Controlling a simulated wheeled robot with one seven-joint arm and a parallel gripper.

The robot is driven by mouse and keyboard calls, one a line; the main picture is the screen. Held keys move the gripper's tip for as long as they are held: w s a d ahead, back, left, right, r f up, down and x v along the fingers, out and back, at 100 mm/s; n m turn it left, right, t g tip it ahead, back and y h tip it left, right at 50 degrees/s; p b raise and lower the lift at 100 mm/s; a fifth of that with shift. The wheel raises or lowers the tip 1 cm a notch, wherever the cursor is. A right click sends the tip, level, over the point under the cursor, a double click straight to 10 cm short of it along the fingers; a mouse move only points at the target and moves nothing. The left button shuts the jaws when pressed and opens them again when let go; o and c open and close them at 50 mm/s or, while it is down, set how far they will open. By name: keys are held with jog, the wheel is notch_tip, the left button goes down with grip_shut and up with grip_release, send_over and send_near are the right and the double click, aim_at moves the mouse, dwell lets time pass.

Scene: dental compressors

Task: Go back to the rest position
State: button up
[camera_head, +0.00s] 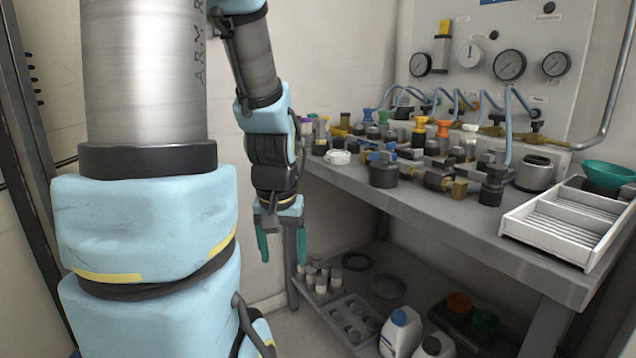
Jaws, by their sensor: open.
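My gripper (282,250) hangs pointing down at the left end of the workbench, with its two teal fingers spread apart and nothing between them. It is left of the bench (440,218), with its fingertips below the level of the bench top. One finger shows in front of the bench's left leg and the lower shelf area. My arm comes down from the top of the picture, with its large upper links filling the left side.
The bench top holds valves and fittings (384,168), a white slotted tray (566,222) and a green bowl (608,174). A gauge panel (480,85) stands behind. The lower shelf (404,290) carries small containers and white bottles (401,335). Bare wall lies behind my arm.

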notch_tip(320, 180, up, 23)
jog(key=s+p, duration=0.2)
jog(key=p, duration=2.2)
jog(key=shift+s+r+g, duration=0.15)
jog(key=shift+s+g, duration=0.15)
